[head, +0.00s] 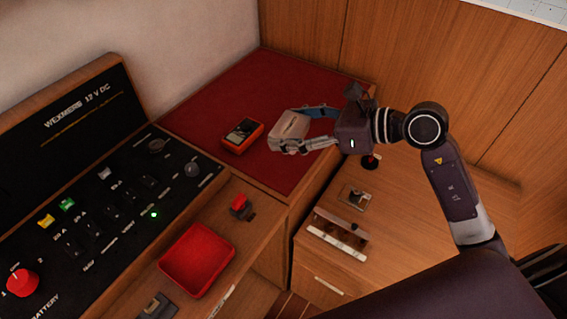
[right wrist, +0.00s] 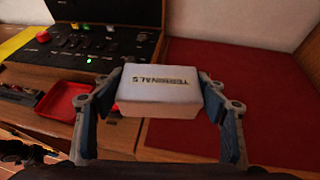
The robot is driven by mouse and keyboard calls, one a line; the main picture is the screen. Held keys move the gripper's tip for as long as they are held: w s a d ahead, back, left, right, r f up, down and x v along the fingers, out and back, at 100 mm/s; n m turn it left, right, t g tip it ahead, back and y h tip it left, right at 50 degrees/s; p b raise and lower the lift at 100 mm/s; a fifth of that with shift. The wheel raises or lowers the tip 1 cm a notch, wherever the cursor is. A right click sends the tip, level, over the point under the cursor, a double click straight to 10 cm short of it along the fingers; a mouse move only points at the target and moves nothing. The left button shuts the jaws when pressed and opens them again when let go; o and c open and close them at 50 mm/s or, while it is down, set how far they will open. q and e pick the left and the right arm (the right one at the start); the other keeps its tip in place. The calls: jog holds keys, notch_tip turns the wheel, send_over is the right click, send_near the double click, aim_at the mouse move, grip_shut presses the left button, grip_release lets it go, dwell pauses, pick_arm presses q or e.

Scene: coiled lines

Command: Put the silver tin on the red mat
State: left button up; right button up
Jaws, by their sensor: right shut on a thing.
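The silver tin (head: 289,127) is a small pale box, and its lid reads "TERMINALS" in the right wrist view (right wrist: 160,90). My right gripper (head: 296,140) is shut on it, with a finger on each side of the tin in the right wrist view. The red mat (head: 270,85) covers the raised surface in the back corner. In the head view the tin appears over the mat's front part; I cannot tell whether it touches the mat. The mat also shows at the right of the right wrist view (right wrist: 250,75). My left gripper is not in view.
An orange-and-black meter (head: 242,135) lies on the mat just left of the tin. A black switch panel (head: 100,205) stands at the left. A red tray (head: 197,260) and a small red-and-black item (head: 240,206) sit on the lower wooden counter. The mat's back part is clear.

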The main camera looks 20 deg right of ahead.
jog(key=w+r+m+t+h+b, duration=0.1)
jog(key=w+r+m+t, duration=0.1)
jog(key=w, duration=0.6)
jog(key=p, duration=0.1)
send_over(279, 163)
jog(key=shift+h, duration=0.3)
notch_tip(279, 163, down, 15)
jog(key=shift+r, duration=0.15)
notch_tip(279, 163, down, 5)
jog(key=shift+f, duration=0.1)
jog(key=o, duration=1.3)
